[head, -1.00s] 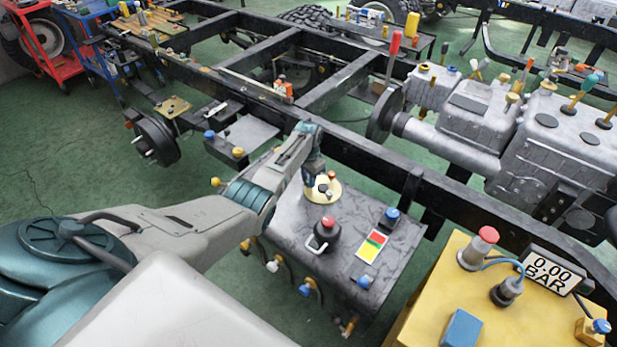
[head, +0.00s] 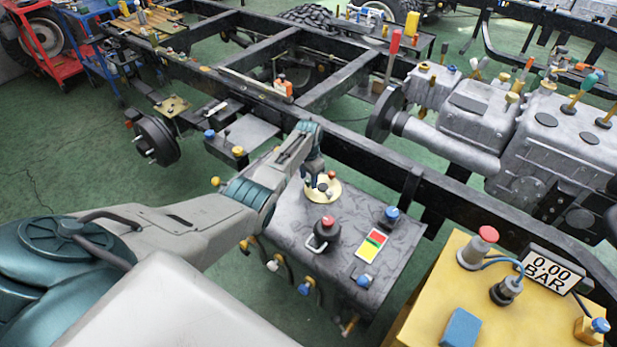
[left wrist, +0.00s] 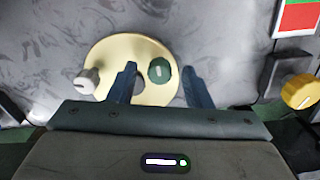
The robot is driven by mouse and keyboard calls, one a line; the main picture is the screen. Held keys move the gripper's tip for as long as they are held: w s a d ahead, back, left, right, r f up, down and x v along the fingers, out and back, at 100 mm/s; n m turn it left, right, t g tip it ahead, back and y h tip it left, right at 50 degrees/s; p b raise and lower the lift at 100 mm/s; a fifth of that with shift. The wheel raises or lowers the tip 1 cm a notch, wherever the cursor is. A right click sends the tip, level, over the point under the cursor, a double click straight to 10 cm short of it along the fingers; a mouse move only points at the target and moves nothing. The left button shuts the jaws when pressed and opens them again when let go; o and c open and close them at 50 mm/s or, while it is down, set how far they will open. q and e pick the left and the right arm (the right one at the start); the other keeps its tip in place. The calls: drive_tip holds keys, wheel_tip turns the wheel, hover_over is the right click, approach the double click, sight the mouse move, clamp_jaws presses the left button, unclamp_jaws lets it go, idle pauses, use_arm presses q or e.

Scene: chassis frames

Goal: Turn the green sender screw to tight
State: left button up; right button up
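The green sender screw (left wrist: 160,70) is a round knob with a pale mark on its top, on a cream disc (left wrist: 110,58) with a dark centre hole. The disc also shows in the head view (head: 331,194) on top of the dark tank. My left gripper (left wrist: 160,88) is open over the disc. The green screw shows between its two fingers, nearer the right one, with gaps on both sides. In the head view, my left gripper (head: 315,184) hides the green screw. My right gripper is not in view.

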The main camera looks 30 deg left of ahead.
sight(308, 180)
use_arm(q)
wheel_tip(308, 180, up, 11)
idle(0.6)
drive_tip(key=shift+f, duration=0.2)
